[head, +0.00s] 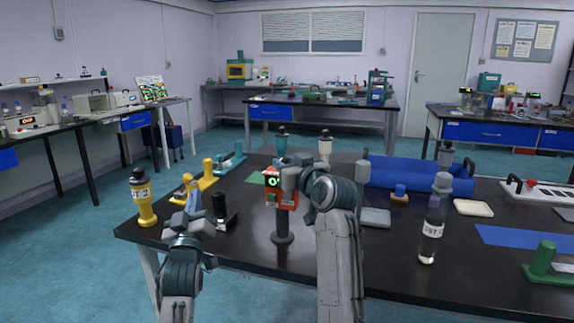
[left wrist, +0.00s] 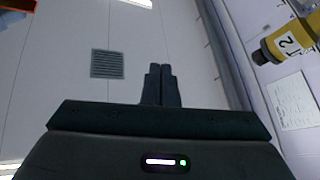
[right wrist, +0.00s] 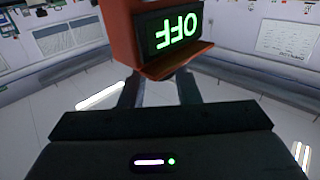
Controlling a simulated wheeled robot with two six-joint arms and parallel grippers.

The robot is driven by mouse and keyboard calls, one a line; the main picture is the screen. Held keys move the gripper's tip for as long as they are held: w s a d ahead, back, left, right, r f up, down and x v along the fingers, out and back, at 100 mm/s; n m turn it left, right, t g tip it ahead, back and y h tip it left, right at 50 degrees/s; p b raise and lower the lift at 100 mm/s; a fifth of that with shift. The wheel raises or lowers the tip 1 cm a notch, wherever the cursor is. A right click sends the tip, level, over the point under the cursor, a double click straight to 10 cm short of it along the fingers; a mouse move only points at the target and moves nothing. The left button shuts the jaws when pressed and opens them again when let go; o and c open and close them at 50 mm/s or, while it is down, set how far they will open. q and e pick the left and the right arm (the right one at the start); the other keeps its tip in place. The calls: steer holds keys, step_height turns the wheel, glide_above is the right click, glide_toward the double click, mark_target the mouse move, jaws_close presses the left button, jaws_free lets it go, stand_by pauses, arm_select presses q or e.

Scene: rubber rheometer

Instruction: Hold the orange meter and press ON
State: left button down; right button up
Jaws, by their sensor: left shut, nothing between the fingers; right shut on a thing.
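The orange meter (head: 269,194) is upright near the middle of the table's front part in the head view. A black post on a round base (head: 282,237) shows directly below it; I cannot tell whether the meter rests on it. My right gripper (head: 288,182) is shut on the meter from the right side. In the right wrist view the meter (right wrist: 117,28) sits between the fingers (right wrist: 160,90), and its lit green display reads OFF, upside down. My left gripper (head: 193,197) is shut and empty, pointing up, left of the meter and apart from it.
A yellow labelled bottle (head: 144,200) stands at the table's left corner. A small black device (head: 222,211) lies between my left gripper and the meter. A blue tray (head: 420,176) lies behind my right arm.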

arm_select(q)
steer(key=s+d+m+t+h, duration=0.1)
steer(key=s+d+m+t, duration=0.1)
steer(key=m, duration=0.4)
steer(key=m+g+h, duration=0.6)
steer(key=m+h, duration=1.2)
steer(key=m, duration=0.5)
glide_toward(276, 188)
steer(key=shift+x, duration=1.85)
steer(key=shift+w+d, duration=0.15)
steer(key=shift+w, duration=0.2)
